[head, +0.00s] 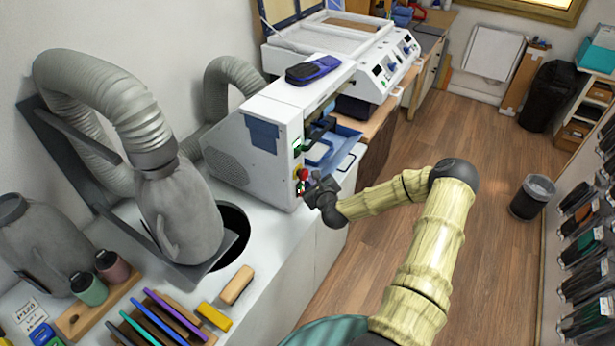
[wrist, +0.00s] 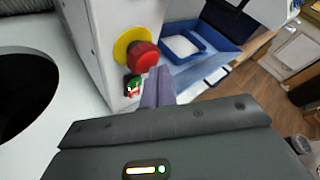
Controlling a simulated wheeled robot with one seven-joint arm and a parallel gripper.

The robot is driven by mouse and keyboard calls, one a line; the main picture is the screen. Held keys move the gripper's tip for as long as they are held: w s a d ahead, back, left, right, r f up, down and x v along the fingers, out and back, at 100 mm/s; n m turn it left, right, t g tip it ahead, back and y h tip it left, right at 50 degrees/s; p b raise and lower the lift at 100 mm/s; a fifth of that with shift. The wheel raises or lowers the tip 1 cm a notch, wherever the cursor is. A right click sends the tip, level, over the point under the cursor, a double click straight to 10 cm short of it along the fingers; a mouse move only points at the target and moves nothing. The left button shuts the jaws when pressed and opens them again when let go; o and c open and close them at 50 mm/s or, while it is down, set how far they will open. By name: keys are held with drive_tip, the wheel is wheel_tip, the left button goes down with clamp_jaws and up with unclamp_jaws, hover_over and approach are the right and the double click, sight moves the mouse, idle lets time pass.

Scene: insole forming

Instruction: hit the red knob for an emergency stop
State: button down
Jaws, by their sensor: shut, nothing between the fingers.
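The red knob (wrist: 143,56) sits on a yellow disc (wrist: 125,43) on the narrow front face of the white machine (head: 262,150). In the head view the red knob (head: 303,174) shows just left of and above my gripper (head: 312,190). A small green and red switch (wrist: 132,86) is below the knob. In the wrist view my gripper (wrist: 158,84) is shut and empty, its fingers pointing at the machine face. The fingertips appear just right of and below the knob, close to it. I cannot tell whether they touch it.
A blue tray (wrist: 205,45) juts from the machine to the right of the knob. The white counter (head: 285,240) has a round dark hole (wrist: 22,90) at left. Grey hoses (head: 100,85) and bottles stand further left.

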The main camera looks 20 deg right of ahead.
drive_tip(key=shift+w+a, duration=0.15)
drive_tip(key=shift+w, duration=0.05)
idle(0.3)
drive_tip(key=shift+s+d, duration=0.5)
drive_tip(key=shift+s, duration=0.2)
drive_tip(key=s+d, duration=0.1)
drive_tip(key=s, duration=0.1)
drive_tip(key=s+d+b, duration=0.1)
drive_tip(key=s+d, duration=0.1)
idle(0.6)
idle(0.5)
